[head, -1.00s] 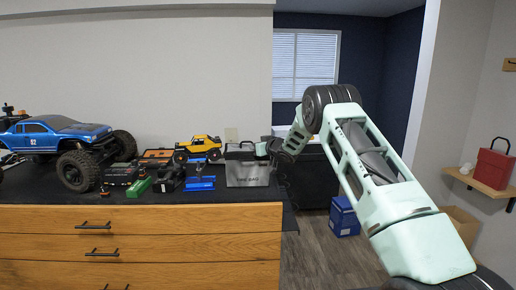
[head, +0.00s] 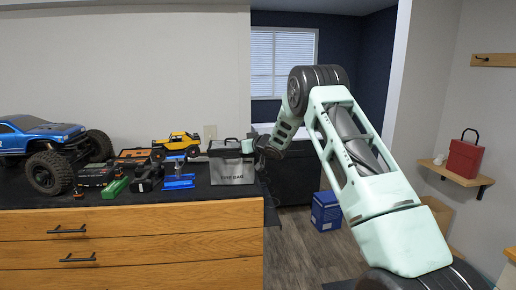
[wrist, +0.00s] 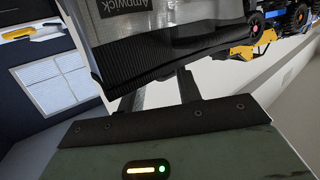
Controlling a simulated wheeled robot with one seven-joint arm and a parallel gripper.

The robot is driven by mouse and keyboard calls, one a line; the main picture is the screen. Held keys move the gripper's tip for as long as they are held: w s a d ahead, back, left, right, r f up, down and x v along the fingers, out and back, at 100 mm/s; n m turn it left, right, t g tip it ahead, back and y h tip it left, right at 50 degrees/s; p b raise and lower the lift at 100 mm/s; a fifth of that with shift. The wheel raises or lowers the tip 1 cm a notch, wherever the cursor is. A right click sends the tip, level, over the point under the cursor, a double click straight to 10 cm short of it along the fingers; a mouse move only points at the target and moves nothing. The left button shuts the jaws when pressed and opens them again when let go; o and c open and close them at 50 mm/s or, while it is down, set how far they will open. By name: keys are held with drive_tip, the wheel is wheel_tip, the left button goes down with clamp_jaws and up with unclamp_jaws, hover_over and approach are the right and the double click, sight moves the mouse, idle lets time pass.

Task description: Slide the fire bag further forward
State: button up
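The fire bag (head: 232,172) is a grey, upright bag with a black top and handle. It stands at the right end of the black counter, near the front edge, its lettered face toward the head view. My gripper (head: 250,146) is at the bag's upper right side. In the wrist view the bag (wrist: 175,22) shows light grey with a dark ribbed band. My two gripper fingers (wrist: 160,90) are spread apart with a gap between them and reach up to that band. Their tips are hidden by the bag, so I cannot tell whether they touch it.
Left of the bag are a blue stand (head: 179,181), a yellow toy truck (head: 177,143), a green box (head: 115,187) and a large blue truck (head: 42,130). Wooden drawers (head: 130,235) are below. A blue box (head: 326,210) sits on the floor. The counter ends just right of the bag.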

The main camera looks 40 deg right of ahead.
drive_tip(key=b+v, duration=0.3)
drive_tip(key=v, duration=1)
drive_tip(key=shift+a+r+b, duration=0.25)
drive_tip(key=shift+b, duration=0.15)
drive_tip(key=shift+s, duration=0.15)
drive_tip(key=a+f+g, duration=0.2)
drive_tip(key=a+g, duration=0.1)
drive_tip(key=a, duration=1.6)
drive_tip(key=s+a+f+n+g+y, duration=0.1)
drive_tip(key=s+a+f+g, duration=0.1)
drive_tip(key=s+a, duration=0.5)
drive_tip(key=s+a+f+n+g, duration=0.1)
drive_tip(key=s+a+f+g, duration=0.25)
drive_tip(key=a, duration=0.65)
drive_tip(key=s+a+f+n+g, duration=0.1)
drive_tip(key=s+a+n+g, duration=0.1)
drive_tip(key=s, duration=0.8)
drive_tip(key=s+a+f+n+g, duration=0.1)
drive_tip(key=s+a, duration=0.3)
drive_tip(key=s, duration=0.6)
drive_tip(key=s+a+f+n+g, duration=0.1)
drive_tip(key=s+a+n+g, duration=0.1)
drive_tip(key=s, duration=0.9)
drive_tip(key=shift+a+f+n+g+h, duration=0.2)
drive_tip(key=shift+a+g, duration=0.2)
drive_tip(key=shift+g, duration=0.15)
drive_tip(key=shift+a+f+n+g+h, duration=0.1)
drive_tip(key=shift+a+f+g, duration=0.1)
drive_tip(key=shift+a+g, duration=0.3)
drive_tip(key=shift+w, duration=0.1)
